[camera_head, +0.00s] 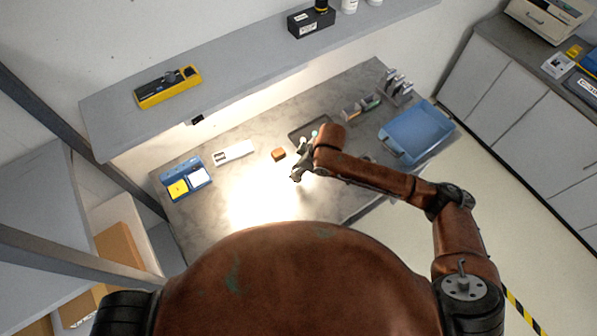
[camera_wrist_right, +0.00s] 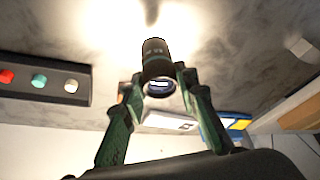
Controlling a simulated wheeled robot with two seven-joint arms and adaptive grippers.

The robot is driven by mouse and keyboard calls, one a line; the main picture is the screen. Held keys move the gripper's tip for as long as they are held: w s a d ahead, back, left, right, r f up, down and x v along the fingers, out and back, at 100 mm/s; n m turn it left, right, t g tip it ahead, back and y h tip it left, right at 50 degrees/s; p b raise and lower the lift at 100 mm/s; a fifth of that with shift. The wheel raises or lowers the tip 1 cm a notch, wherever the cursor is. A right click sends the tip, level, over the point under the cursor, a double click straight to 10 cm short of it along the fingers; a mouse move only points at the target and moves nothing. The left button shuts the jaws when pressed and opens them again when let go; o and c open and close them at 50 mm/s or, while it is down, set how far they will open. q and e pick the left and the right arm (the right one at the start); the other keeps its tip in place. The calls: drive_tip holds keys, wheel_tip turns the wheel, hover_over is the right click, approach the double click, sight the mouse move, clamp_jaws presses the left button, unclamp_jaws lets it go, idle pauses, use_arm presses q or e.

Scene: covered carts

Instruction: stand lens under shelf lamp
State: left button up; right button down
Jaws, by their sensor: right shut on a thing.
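The lens (camera_wrist_right: 155,58) is a dark cylinder with a bluish glass end facing the wrist camera. My right gripper (camera_wrist_right: 161,84) is shut on it, with one green finger on each side. In the head view my right gripper (camera_head: 300,170) is over the worktable (camera_head: 215,225), at the right side of a bright pool of light; the lens is hard to make out there. I cannot tell whether the lens touches the table. The grey shelf (camera_head: 235,80) runs above the back of the table. The lamp itself is not clearly visible; its glow lights the tabletop. My left gripper is out of view.
A dark tray (camera_wrist_right: 40,98) with coloured round pieces lies beside the gripper. A small brown block (camera_head: 278,154), a white device (camera_head: 234,151) and a blue box with yellow notes (camera_head: 186,180) stand further left. A blue bin (camera_head: 414,131) is at right.

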drive_tip(key=shift+w+f, duration=0.35)
drive_tip(key=shift+w+d+f+p, duration=0.1)
drive_tip(key=shift+f+p, duration=0.3)
drive_tip(key=shift+f, duration=1.3)
drive_tip(key=shift+f, duration=0.1)
drive_tip(key=c, duration=1.5)
unclamp_jaws()
drive_tip(key=v, duration=1.2)
drive_tip(key=shift+b, duration=0.3)
